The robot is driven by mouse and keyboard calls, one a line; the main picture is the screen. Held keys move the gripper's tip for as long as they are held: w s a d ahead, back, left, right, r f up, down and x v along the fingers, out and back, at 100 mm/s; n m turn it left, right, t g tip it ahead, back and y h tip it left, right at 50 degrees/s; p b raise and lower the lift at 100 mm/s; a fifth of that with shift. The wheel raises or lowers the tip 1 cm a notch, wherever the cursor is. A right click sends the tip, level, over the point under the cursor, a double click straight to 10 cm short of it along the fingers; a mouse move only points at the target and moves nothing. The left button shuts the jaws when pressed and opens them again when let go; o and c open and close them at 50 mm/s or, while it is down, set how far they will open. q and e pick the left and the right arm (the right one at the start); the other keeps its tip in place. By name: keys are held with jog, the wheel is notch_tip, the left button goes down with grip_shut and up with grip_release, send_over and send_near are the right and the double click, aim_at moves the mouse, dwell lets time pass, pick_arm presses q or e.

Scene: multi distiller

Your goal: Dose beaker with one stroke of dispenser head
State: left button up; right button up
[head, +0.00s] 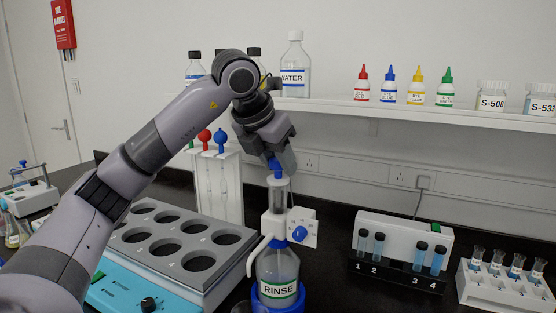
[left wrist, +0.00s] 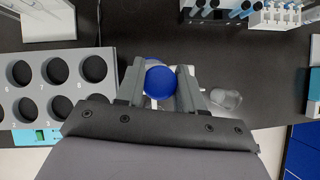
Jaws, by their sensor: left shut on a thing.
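The dispenser (head: 279,228) is white, with a blue knob and a spout curving down at left. It sits on a clear bottle labelled RINSE (head: 278,270), upright in a blue holder (head: 283,297). My left gripper (head: 277,163) is shut on the blue top of the dispenser head (head: 278,171), above its clear cylinder. The round blue top (left wrist: 160,78) shows between the fingers in the left wrist view. A clear glass thing (left wrist: 226,98) shows right of the fingers there; I cannot tell whether it is the beaker. My right gripper is not in view.
A grey block with several round wells (head: 165,241) stands left of the bottle, with a pipette stand (head: 226,190) behind. Tube racks (head: 398,273) stand at right. A shelf (head: 400,110) with bottles runs behind. Bare black bench lies between bottle and racks.

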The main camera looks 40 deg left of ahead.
pick_arm(q)
jog(key=shift+r, duration=0.25)
jog(key=shift+r+p, duration=0.65)
jog(key=shift+p, duration=0.2)
jog(key=shift+r, duration=0.6)
jog(key=shift+f+b, duration=0.85)
jog(key=shift+f, duration=0.75)
jog(key=o, duration=1.1)
jog(key=shift+r, duration=0.1)
